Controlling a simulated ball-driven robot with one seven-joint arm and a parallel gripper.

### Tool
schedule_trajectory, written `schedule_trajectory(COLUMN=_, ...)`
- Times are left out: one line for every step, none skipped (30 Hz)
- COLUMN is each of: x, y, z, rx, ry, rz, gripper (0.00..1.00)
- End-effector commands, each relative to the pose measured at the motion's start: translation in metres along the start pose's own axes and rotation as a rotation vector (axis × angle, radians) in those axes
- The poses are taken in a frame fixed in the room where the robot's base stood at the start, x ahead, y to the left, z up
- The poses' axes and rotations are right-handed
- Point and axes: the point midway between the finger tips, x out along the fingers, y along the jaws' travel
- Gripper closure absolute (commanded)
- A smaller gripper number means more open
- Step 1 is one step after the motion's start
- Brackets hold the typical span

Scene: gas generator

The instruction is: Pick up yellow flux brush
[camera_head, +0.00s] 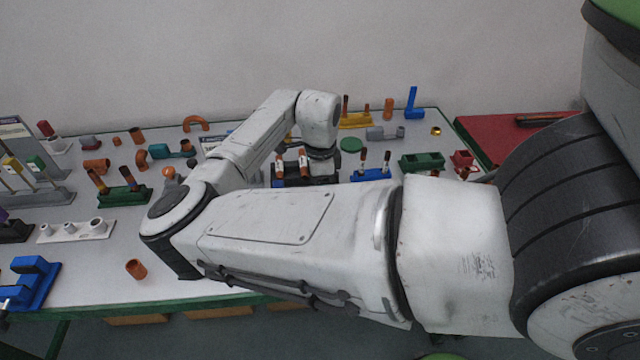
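A small yellow piece (10,164) stands upright on a grey stand (40,197) at the far left, beside a similar green piece (36,163). It may be the yellow flux brush; it is too small to be sure. A yellow holder (355,121) with upright dark-tipped sticks stands at the back right of centre. My arm reaches across the table, and its dark wrist end (322,153) points down near the table's centre, far right of the yellow piece. My gripper's fingers cannot be made out there.
A green holder (123,197) with two brown sticks, a white block (75,232) and a blue vise-like piece (30,283) are at left. A copper fitting (136,269) lies near the front edge. A red surface (500,136) is at right.

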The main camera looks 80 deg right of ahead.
Motion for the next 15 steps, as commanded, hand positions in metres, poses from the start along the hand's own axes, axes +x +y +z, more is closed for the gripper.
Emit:
schedule_trajectory(x=0.0002, y=-0.0001, z=0.0000, rx=0.000, ry=0.000, rz=0.000, gripper=0.45)
schedule_trajectory(x=0.0002, y=-0.0001, z=0.0000, rx=0.000, ry=0.000, rz=0.000, gripper=0.45)
schedule_trajectory(x=0.0001, y=-0.0001, z=0.0000, rx=0.000, ry=0.000, rz=0.000, gripper=0.45)
schedule_trajectory(x=0.0000, y=0.0000, z=0.0000, rx=0.000, ry=0.000, rz=0.000, gripper=0.45)
schedule_trajectory(x=0.0000, y=0.0000, z=0.0000, rx=0.000, ry=0.000, rz=0.000, gripper=0.46)
schedule_trajectory(x=-0.0001, y=0.0000, z=0.0000, rx=0.000, ry=0.000, rz=0.000, gripper=0.49)
schedule_trajectory(x=-0.0001, y=0.0000, z=0.0000, rx=0.000, ry=0.000, rz=0.000, gripper=0.52)
schedule_trajectory(x=-0.0002, y=0.0000, z=0.0000, rx=0.000, ry=0.000, rz=0.000, gripper=0.55)
schedule_trajectory(x=-0.0002, y=0.0000, z=0.0000, rx=0.000, ry=0.000, rz=0.000, gripper=0.59)
schedule_trajectory(x=-0.0003, y=0.0000, z=0.0000, rx=0.000, ry=0.000, rz=0.000, gripper=0.62)
schedule_trajectory(x=-0.0003, y=0.0000, z=0.0000, rx=0.000, ry=0.000, rz=0.000, gripper=0.65)
schedule_trajectory(x=-0.0003, y=0.0000, z=0.0000, rx=0.000, ry=0.000, rz=0.000, gripper=0.69)
schedule_trajectory(x=-0.0004, y=0.0000, z=0.0000, rx=0.000, ry=0.000, rz=0.000, gripper=0.72)
schedule_trajectory(x=-0.0004, y=0.0000, z=0.0000, rx=0.000, ry=0.000, rz=0.000, gripper=0.74)
schedule_trajectory(x=-0.0004, y=0.0000, z=0.0000, rx=0.000, ry=0.000, rz=0.000, gripper=0.78)
